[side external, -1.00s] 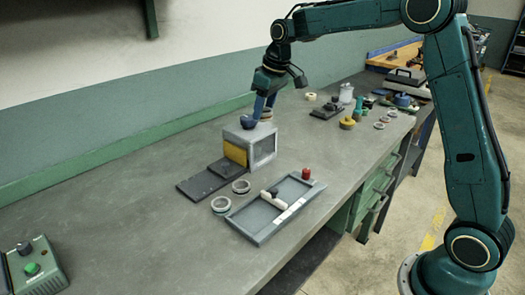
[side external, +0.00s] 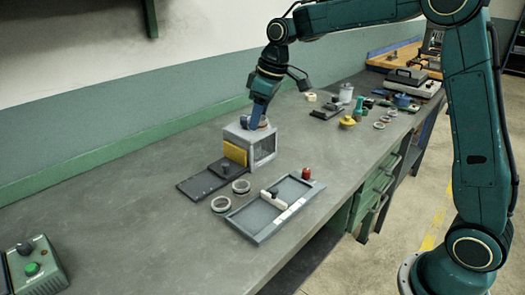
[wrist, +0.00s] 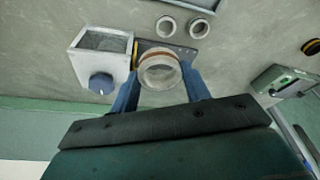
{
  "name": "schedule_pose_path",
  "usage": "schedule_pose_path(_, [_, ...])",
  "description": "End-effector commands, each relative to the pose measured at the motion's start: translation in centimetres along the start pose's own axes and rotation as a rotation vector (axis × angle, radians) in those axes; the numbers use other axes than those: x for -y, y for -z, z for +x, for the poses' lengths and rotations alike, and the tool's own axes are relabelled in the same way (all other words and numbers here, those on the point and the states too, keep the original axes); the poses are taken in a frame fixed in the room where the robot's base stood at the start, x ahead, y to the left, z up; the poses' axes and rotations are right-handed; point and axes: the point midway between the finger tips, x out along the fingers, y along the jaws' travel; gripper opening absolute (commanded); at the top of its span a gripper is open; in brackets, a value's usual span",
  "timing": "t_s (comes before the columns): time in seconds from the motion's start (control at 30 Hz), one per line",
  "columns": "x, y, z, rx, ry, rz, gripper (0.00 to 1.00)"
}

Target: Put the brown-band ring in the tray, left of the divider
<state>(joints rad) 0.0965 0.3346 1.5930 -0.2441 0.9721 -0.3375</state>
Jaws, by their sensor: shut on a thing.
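My gripper (wrist: 162,88) is shut on the brown-band ring (wrist: 160,76), a pale ring with a brown stripe, held between the blue fingers in the wrist view. In the side view my gripper (side external: 260,117) is at the top of the grey box-shaped grinder (side external: 262,150), and the ring is mostly hidden there. I cannot tell whether the ring touches the grinder. The grey tray (side external: 249,238) lies in front of it, with a pale divider (side external: 282,204) across its middle. Only an edge of the tray (wrist: 190,3) shows in the wrist view.
Two loose rings (side external: 221,204) (side external: 241,186) lie left of the tray, near a dark plate (side external: 203,184). The grinder has a yellow plate (side external: 235,153) and a blue knob (wrist: 101,83). A red-topped item (side external: 306,173) stands by the tray's far end. A green-button box (side external: 33,268) sits front left.

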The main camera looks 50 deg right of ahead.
Motion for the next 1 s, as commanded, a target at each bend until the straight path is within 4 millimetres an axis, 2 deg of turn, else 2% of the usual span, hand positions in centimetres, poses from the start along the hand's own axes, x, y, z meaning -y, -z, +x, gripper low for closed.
schedule_pose_path(0.03, [1.6,-0.2,-0.3,-0.002,0.015,-0.057,0.21])
schedule_pose_path(0.2, [6.4,-1.3,-0.8,-0.002,0.067,-0.245,0.21])
schedule_pose_path(0.4, [9.9,-2.5,-1.2,-0.006,0.109,-0.388,0.21])
schedule_pose_path(0.53, [10.6,-2.8,-1.2,-0.007,0.117,-0.42,0.21])
schedule_pose_path(0.77, [10.7,-2.9,-0.7,-0.006,0.119,-0.421,0.21])
schedule_pose_path(1.0, [10.7,-3.8,2.2,-0.003,0.121,-0.42,0.21])
